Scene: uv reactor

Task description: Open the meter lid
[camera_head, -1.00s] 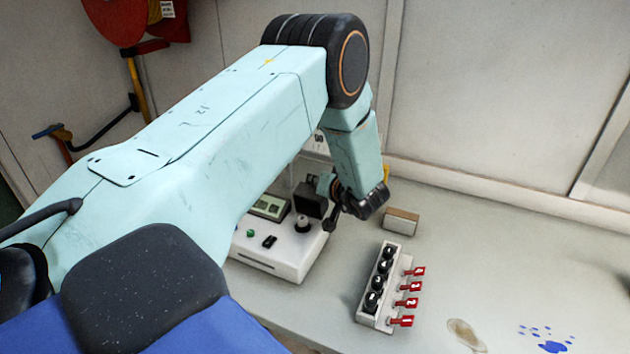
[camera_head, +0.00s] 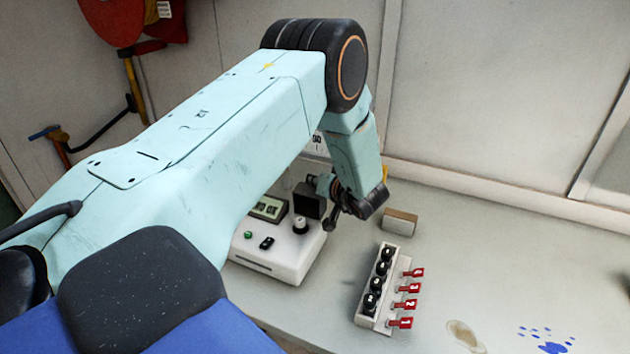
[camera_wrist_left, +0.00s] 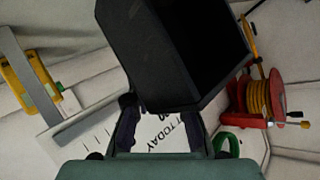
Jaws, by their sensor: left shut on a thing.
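The meter (camera_head: 280,258) is a white box on the bench with a small display (camera_head: 268,208), a green button (camera_head: 248,234) and a black switch (camera_head: 267,243). A dark, hollow, box-shaped lid (camera_head: 308,201) stands at its back right, beside a pale round fitting with a dark top (camera_head: 300,225). My left gripper (camera_head: 328,188) is at the lid's right side. In the left wrist view the lid (camera_wrist_left: 165,60) fills the upper middle, its hollow side showing, and my left gripper (camera_wrist_left: 160,128) is shut on it. My arm hides part of the meter's left. My right gripper is not in view.
A white rack (camera_head: 379,285) with several black-capped vials and red numbered tags stands right of the meter. A small brown-topped block (camera_head: 400,221) lies behind it. A red hose reel (camera_wrist_left: 262,98) hangs on the wall. The bench to the right is mostly clear, with stains.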

